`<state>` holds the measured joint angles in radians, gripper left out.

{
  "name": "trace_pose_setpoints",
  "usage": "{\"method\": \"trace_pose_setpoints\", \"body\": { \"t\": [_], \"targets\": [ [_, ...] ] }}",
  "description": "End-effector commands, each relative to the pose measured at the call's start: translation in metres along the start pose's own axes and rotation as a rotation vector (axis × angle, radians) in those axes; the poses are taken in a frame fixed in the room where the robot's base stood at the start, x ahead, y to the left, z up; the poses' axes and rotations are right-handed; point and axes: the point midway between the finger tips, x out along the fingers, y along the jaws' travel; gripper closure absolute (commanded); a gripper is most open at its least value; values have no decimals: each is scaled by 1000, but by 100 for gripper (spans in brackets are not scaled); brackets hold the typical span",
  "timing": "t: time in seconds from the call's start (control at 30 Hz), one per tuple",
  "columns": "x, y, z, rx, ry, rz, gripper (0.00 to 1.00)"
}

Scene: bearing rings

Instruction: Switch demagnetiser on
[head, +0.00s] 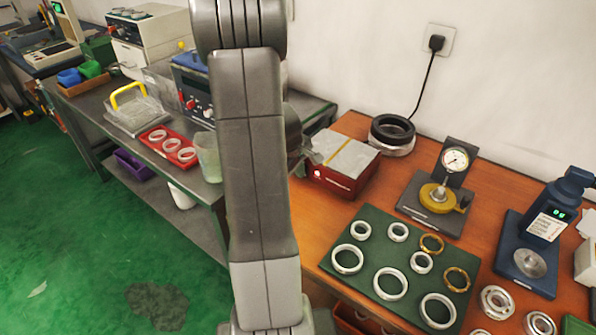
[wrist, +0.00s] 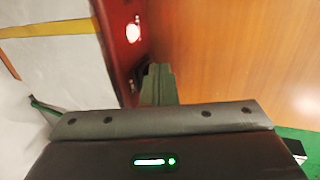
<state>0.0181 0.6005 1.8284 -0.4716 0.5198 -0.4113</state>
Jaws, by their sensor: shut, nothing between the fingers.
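The demagnetiser appears to be the red box (head: 345,187) with a pale grey top and a yellow stripe, on the wooden bench. In the wrist view its red front face (wrist: 117,45) runs down the upper middle, with a bright white round spot (wrist: 133,33) on it, perhaps a lit button or lamp. In the head view my arm hides most of the gripper at the box's left end.
A green mat (head: 370,237) with several rings lies in front of the box. A dial gauge stand (head: 453,165) and a blue instrument (head: 545,220) stand to the right. Dark and pale rings (head: 392,133) are stacked behind. Bare wood shows beside the red face.

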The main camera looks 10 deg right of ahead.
Motion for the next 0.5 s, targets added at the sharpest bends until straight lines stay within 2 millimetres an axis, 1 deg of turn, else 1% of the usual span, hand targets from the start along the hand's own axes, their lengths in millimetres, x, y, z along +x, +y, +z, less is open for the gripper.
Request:
{"method": "trace_pose_setpoints", "body": {
  "t": [0.27, 0.5],
  "targets": [
    [-1, 0, 0, 0, 0, 0, 100],
    [-11, 4, 0, 0, 1, 0, 100]
  ]
}}
